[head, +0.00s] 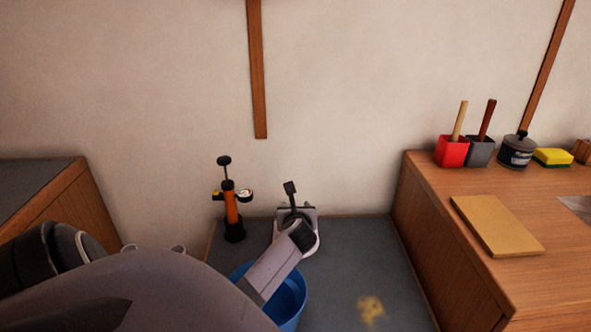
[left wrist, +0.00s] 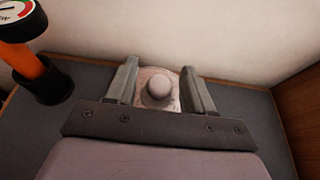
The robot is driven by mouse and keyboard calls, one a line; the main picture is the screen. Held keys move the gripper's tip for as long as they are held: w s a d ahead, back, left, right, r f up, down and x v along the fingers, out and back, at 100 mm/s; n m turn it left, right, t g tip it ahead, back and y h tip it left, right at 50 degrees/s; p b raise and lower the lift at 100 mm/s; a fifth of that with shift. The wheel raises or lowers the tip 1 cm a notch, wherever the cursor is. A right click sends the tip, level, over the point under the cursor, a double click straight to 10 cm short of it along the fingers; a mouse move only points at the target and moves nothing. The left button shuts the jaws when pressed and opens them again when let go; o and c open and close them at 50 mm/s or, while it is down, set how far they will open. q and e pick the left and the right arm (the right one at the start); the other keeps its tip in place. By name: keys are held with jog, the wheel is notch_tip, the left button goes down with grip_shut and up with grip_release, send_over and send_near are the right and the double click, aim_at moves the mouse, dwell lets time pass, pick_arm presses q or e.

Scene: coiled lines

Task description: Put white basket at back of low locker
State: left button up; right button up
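I cannot make out a white basket in either view, and no locker is clearly shown. My left gripper (head: 301,233) reaches in from the left over the low grey surface (head: 355,265). A whitish thing (head: 313,246) stands around and behind it in the head view, partly hidden; I cannot tell what it is. In the left wrist view my left gripper (left wrist: 159,70) has its fingers apart, with a pale thing with a round knob (left wrist: 158,90) showing between them. The knob touches neither finger. My right gripper is out of view.
An orange pump with a gauge (head: 231,209) stands left of the gripper. A blue bucket (head: 292,296) is under my arm. A wooden counter (head: 430,230) at right carries a red holder (head: 451,151), a board (head: 495,225) and a sponge (head: 553,157). A yellow stain (head: 370,309) marks the grey surface.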

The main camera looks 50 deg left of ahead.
pick_arm(q)
jog(key=shift+r, duration=0.15)
jog(key=shift+s+d+r, duration=0.1)
jog(key=shift+s+d, duration=0.05)
jog(key=shift+d, duration=0.05)
jog(key=p+v, duration=0.2)
jog(key=v, duration=0.9)
jog(key=shift+d+r+p, duration=0.15)
jog(key=shift+d+p, duration=0.05)
jog(key=shift+p, duration=0.2)
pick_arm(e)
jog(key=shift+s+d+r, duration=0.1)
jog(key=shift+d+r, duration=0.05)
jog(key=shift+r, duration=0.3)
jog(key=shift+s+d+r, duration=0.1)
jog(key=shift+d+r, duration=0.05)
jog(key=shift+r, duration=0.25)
pick_arm(q)
jog(key=shift+s, duration=0.15)
